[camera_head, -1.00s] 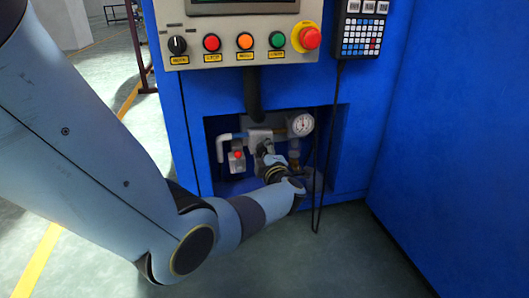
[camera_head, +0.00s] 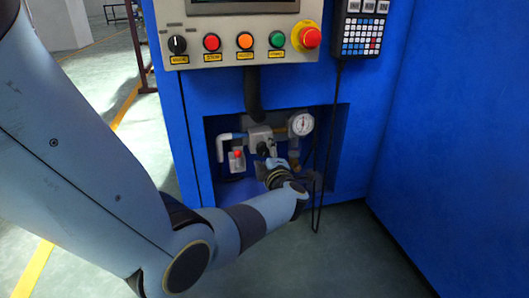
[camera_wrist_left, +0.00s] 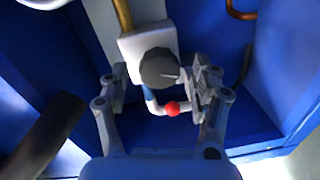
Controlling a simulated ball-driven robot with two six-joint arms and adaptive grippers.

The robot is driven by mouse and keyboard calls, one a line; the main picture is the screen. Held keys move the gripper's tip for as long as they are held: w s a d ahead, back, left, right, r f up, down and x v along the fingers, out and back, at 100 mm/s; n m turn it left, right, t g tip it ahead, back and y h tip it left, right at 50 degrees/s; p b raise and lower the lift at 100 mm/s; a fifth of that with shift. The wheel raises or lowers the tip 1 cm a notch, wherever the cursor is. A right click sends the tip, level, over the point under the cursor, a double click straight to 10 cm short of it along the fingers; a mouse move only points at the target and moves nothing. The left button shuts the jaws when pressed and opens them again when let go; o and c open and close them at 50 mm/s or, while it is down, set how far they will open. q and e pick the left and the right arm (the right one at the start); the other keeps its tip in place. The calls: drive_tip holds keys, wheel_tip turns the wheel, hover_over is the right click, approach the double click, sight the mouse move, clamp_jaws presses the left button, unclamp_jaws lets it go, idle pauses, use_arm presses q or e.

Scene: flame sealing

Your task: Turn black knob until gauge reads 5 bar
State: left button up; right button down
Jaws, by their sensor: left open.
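The black knob (camera_wrist_left: 158,68) sits on a pale valve block (camera_wrist_left: 148,40) in the left wrist view. My left gripper (camera_wrist_left: 158,82) is open, with one finger on each side of the knob and gaps showing between them. In the head view my left gripper (camera_head: 269,165) is in front of the recess and partly covers the knob area. The round white gauge (camera_head: 302,123) is at the upper right of the recess. Its dark needle shows, but the scale is too small to read. My right gripper is not in view.
A small red-topped part (camera_head: 237,154) is at the left of the recess; a red ball (camera_wrist_left: 172,109) shows just below the knob. A black cable (camera_head: 318,190) hangs at the right of the recess. The button panel (camera_head: 225,60) juts out above.

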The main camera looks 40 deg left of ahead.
use_arm(q)
drive_tip(key=v, duration=1)
drive_tip(key=shift+s+d, duration=0.1)
drive_tip(key=shift+s, duration=0.05)
